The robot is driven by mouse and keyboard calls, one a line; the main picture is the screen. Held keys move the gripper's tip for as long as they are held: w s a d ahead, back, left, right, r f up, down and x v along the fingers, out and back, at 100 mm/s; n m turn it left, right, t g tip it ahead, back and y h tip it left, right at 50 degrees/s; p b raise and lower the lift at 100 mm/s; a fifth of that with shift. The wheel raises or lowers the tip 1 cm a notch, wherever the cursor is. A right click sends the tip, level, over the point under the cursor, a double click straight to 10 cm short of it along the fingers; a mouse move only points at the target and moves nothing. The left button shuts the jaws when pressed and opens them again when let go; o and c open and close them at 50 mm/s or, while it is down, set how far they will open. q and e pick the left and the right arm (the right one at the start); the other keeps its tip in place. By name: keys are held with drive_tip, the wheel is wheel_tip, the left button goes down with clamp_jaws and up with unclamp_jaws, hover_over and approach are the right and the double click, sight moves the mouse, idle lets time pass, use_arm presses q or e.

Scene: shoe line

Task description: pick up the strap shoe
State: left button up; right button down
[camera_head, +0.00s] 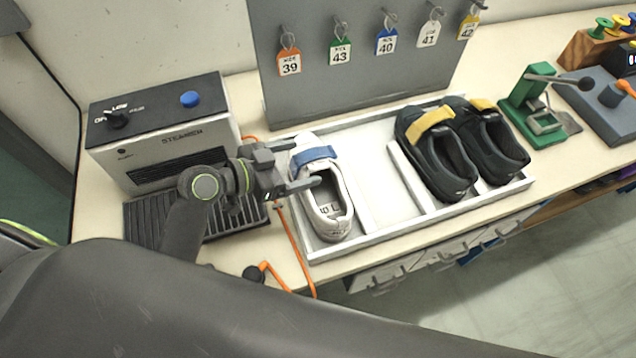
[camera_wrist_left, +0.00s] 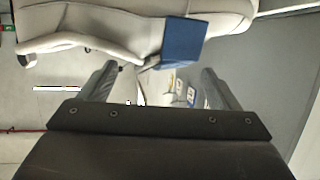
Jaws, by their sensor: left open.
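A white shoe (camera_head: 320,188) with a blue strap (camera_head: 314,154) lies in the left section of a white tray (camera_head: 378,220), with its opening facing the front. My left gripper (camera_head: 304,164) is at the shoe's left side near the strap. Its fingers are open with nothing clearly between them. In the left wrist view the pale shoe (camera_wrist_left: 105,28) and its blue strap (camera_wrist_left: 183,42) fill the top, just beyond the parted fingertips (camera_wrist_left: 158,82). Whether a finger touches the shoe cannot be told. My right gripper is out of view.
Two black shoes (camera_head: 437,165) with yellow straps fill the tray's right part; its middle is empty. A steamer box (camera_head: 165,145) stands on the left. A grey board (camera_head: 350,80) with size tags rises behind. A green press (camera_head: 537,100) stands on the right.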

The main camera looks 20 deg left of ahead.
sight(306, 161)
use_arm(q)
drive_tip(key=x, duration=0.5)
drive_tip(key=shift+a+b, duration=0.1)
drive_tip(key=shift+b, duration=0.3)
drive_tip(key=shift+s, duration=0.1)
drive_tip(key=shift+a, duration=0.1)
drive_tip(key=shift+c, duration=1)
drive_tip(key=shift+r, duration=0.1)
clamp_jaws()
